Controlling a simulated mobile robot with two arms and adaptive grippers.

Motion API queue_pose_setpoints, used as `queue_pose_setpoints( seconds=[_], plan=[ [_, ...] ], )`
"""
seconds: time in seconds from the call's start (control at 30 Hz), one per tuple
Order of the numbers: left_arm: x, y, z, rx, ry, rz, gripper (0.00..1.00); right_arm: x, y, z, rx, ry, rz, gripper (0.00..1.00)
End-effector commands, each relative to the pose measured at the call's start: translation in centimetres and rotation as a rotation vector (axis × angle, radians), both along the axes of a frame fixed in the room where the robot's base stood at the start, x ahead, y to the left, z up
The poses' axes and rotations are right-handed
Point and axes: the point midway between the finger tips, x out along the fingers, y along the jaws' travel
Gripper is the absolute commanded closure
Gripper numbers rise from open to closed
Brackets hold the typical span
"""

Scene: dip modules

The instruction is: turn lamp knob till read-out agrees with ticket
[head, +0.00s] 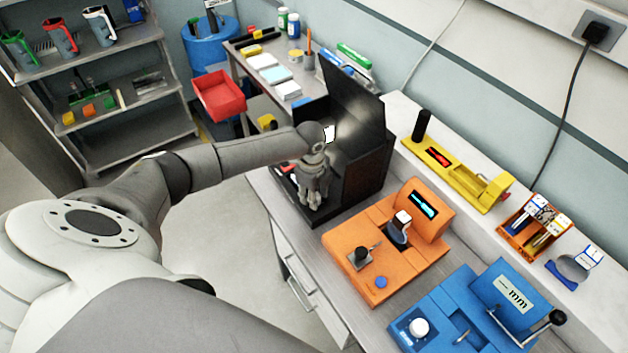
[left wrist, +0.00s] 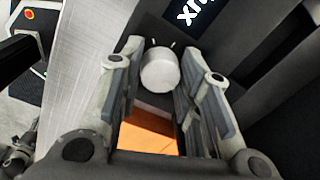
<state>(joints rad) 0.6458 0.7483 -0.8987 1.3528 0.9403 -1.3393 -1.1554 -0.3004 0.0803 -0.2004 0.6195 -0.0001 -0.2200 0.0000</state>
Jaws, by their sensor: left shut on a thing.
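My left gripper (head: 314,203) reaches down into the front of a black open-lidded box (head: 361,165) on the bench. In the left wrist view, a pale round knob (left wrist: 160,70) sits between its two fingers, and the gripper is shut on it. A dark panel with white lettering (left wrist: 194,12), apparently "lux" upside down, is just beyond the knob. In the head view the knob is hidden by the gripper. A small white patch (head: 329,133) shows at the box, but I cannot tell whether it is the ticket. No read-out figures are legible. My right gripper is not in view.
An orange device (head: 345,240) with a cyan display stands right of the box, with a blue device (head: 440,308) marked "mm" beyond. A yellow device (head: 470,183) stands on the back ledge. The box's raised lid (head: 352,95) stands behind my gripper.

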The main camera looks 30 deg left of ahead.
Motion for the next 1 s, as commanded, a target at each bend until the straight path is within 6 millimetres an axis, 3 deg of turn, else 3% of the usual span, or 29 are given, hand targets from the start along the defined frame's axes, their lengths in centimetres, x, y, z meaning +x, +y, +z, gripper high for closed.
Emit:
queue_pose_setpoints(
  seconds=[1.0],
  plan=[
    [0.3,0.0,-0.1,0.0,-0.003,-0.965,0.92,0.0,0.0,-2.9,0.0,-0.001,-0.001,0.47]
  ],
)
